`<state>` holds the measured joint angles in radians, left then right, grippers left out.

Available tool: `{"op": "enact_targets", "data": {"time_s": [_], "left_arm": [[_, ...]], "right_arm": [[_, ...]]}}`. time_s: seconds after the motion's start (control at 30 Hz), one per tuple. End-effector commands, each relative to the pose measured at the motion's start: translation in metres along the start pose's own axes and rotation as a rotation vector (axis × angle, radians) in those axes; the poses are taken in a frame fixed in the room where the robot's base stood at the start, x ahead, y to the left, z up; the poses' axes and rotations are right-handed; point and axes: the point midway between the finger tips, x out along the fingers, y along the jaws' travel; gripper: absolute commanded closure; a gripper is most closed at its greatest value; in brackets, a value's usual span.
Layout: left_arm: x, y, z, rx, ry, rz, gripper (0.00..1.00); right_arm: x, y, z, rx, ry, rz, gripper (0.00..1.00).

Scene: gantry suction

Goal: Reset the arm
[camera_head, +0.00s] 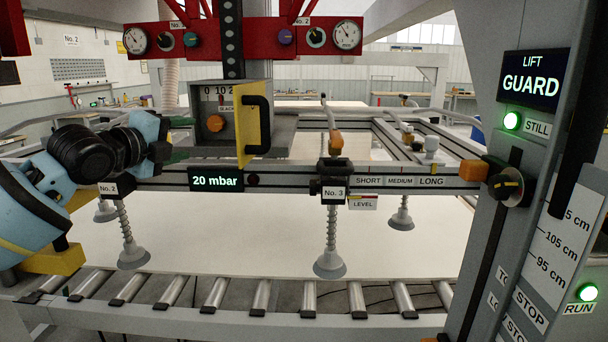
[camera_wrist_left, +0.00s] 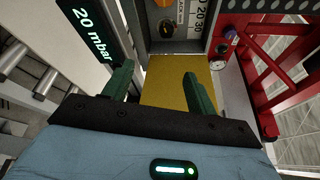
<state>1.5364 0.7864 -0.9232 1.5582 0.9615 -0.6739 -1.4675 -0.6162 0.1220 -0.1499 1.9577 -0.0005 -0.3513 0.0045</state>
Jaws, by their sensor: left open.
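My left arm comes in from the left in the head view. Its light blue hand with green fingers (camera_head: 182,139) is beside the grey control box, left of it. In the left wrist view the fingers (camera_wrist_left: 160,90) are apart, with nothing visibly gripped. The yellow plate (camera_wrist_left: 178,80) of the box shows beyond and between them. In the head view this yellow plate (camera_head: 243,135) stands edgewise at the box's right with a black handle (camera_head: 259,124). The grey box (camera_head: 213,98) carries a scale and an orange knob (camera_head: 216,123). My right gripper is not in view.
The 20 mbar display (camera_head: 216,181) sits on the grey beam below the box. Suction cups (camera_head: 330,262) hang over a pale sheet (camera_head: 270,235) behind rollers (camera_head: 262,296). A red gauge panel (camera_head: 260,37) is above. A grey post (camera_head: 505,230) with the LIFT GUARD sign (camera_head: 531,78) stands right.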

Motion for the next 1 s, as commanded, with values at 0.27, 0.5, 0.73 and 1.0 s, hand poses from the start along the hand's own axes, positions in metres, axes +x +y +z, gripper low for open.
{"op": "enact_targets", "data": {"time_s": [0.27, 0.5, 0.73, 1.0], "left_arm": [[0.018, 0.048, -0.035, -0.105, 0.044, 0.028, 0.43], [0.033, 0.119, -0.088, -0.286, 0.094, 0.069, 0.43], [0.032, 0.208, -0.157, -0.551, 0.130, 0.125, 0.43], [0.002, 0.307, -0.229, -0.886, 0.111, 0.200, 0.43]], "right_arm": [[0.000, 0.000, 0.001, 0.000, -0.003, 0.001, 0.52], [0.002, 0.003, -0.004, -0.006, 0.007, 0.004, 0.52], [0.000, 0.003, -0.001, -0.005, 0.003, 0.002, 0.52], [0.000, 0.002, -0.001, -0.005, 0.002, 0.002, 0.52]]}}
